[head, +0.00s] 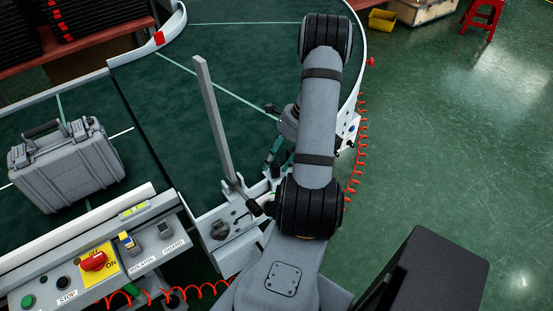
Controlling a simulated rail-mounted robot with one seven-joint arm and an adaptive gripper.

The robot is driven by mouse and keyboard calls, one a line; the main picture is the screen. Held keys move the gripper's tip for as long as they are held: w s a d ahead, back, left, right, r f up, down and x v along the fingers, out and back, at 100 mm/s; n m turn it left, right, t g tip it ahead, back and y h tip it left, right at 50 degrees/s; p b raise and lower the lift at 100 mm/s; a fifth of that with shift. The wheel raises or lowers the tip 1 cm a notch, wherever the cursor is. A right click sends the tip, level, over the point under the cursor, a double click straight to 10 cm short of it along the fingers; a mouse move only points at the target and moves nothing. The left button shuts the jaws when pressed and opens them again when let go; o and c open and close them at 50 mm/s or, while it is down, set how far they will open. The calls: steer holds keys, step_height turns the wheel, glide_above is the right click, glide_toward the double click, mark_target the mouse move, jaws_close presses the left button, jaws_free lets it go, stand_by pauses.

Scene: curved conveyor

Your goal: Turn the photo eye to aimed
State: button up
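I cannot single out the photo eye for certain; my arm hides part of the conveyor edge where several small fittings sit. A small dark fitting (258,207) shows at the foot of a tall grey post, just left of my arm. My gripper (270,165) is partly visible left of my arm, low over the inner edge of the curved conveyor (235,110). Its fingertips are small and dark against the belt, and I cannot tell whether they are open or touching anything.
A grey case (66,165) lies on the belt at left. The tall grey post (214,120) rises close to my arm. A control panel (75,280) with a red switch (93,261) is at lower left. An orange coiled cable (358,150) runs right of my arm. Green floor is open at right.

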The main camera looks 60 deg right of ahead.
steer(key=c, duration=0.9)
steer(key=shift+w+r+n+g+y+p, duration=0.2)
steer(key=shift+n+g+y+p, duration=0.15)
steer(key=shift+n, duration=0.65)
steer(key=n, duration=0.1)
steer(key=n+g, duration=0.1)
steer(key=shift+f+n+y, duration=0.2)
steer(key=shift+n+y, duration=0.05)
steer(key=shift+n, duration=0.05)
steer(key=o, duration=0.9)
steer(key=shift+a, duration=0.1)
steer(key=shift+o, duration=1.3)
